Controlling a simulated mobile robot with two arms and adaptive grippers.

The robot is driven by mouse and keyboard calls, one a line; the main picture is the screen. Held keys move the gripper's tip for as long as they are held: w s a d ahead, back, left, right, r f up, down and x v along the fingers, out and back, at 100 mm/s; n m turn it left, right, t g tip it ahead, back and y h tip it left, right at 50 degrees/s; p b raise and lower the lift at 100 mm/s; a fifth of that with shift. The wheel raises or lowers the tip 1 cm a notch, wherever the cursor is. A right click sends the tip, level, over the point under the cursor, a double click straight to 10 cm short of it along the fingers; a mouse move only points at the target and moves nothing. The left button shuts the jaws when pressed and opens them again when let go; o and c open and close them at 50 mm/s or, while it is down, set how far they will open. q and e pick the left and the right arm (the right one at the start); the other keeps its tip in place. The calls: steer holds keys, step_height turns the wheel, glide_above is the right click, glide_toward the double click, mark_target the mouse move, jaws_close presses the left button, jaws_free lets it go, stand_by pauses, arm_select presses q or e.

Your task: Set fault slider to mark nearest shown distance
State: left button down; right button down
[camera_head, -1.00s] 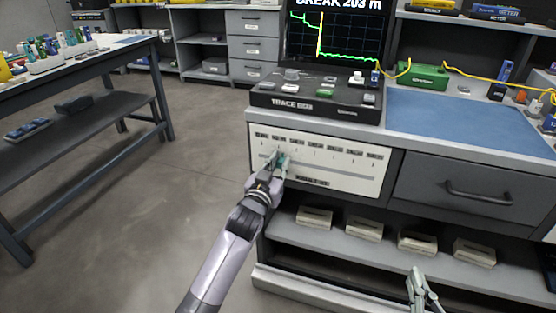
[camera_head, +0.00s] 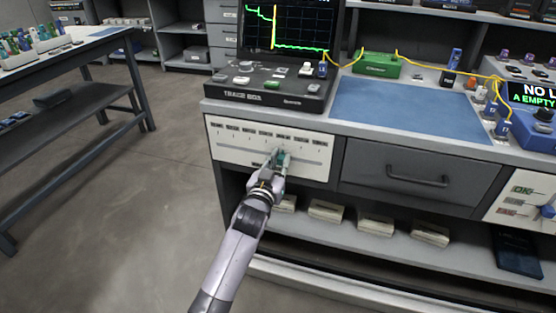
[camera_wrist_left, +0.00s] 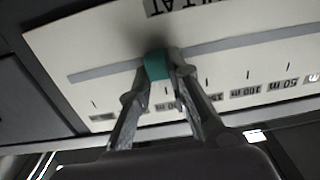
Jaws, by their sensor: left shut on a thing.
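The fault slider panel (camera_head: 230,153) is a white plate with a row of labelled marks and a grey slot, on the bench front below the trace box. The teal slider knob (camera_wrist_left: 156,66) sits in the slot, right of the panel's middle in the head view. My left gripper (camera_head: 278,157) is shut on the knob; its fingers (camera_wrist_left: 160,72) flank it in the left wrist view. There the labels are upside down, and the fingers partly cover those nearest the knob. The trace screen (camera_head: 290,25) shows a green trace and yellow line; its top text is cut off.
The trace box (camera_head: 268,92) with buttons stands above the panel. A closed drawer (camera_head: 415,178) is to its right, and an open shelf (camera_head: 345,245) with several pale boxes lies below. A side table (camera_head: 75,52) stands left. Floor between is clear.

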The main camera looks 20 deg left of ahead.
arm_select(q)
steer(key=c, duration=1.5)
jaws_free()
steer(key=s, duration=1.2)
steer(key=shift+a, duration=0.2)
